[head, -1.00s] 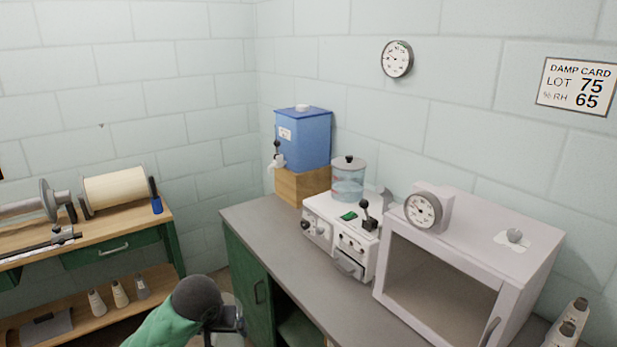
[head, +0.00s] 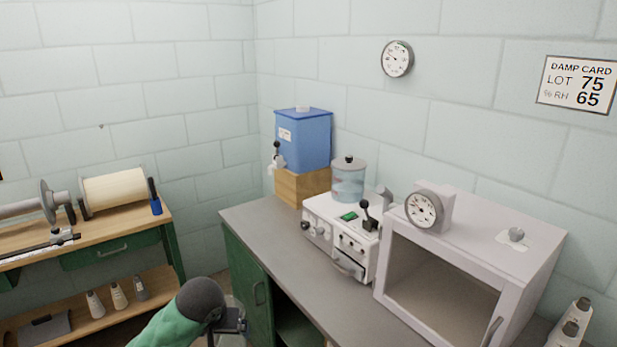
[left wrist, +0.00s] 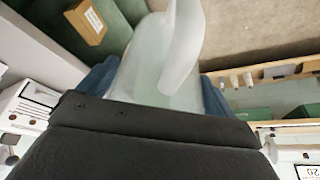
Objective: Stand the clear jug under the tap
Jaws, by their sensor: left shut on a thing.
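My left gripper (head: 238,326) is low at the bottom of the head view, left of the counter's green cabinet. It is shut on the clear jug (left wrist: 148,72), whose pale see-through body and curved handle show between the blue fingers in the left wrist view. In the head view the jug is mostly hidden by my wrist. The tap (head: 276,162) is a white spout with a dark lever on the front left of a blue water tank (head: 303,138). The tank stands on a wooden block (head: 300,186) at the counter's far end. My right gripper is out of view.
The grey counter (head: 262,228) is bare in front of the block. A white machine with a clear canister (head: 348,178) stands right of it, then a pale open-fronted cabinet (head: 440,282). A wooden workbench with a thread spool (head: 114,190) is at left.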

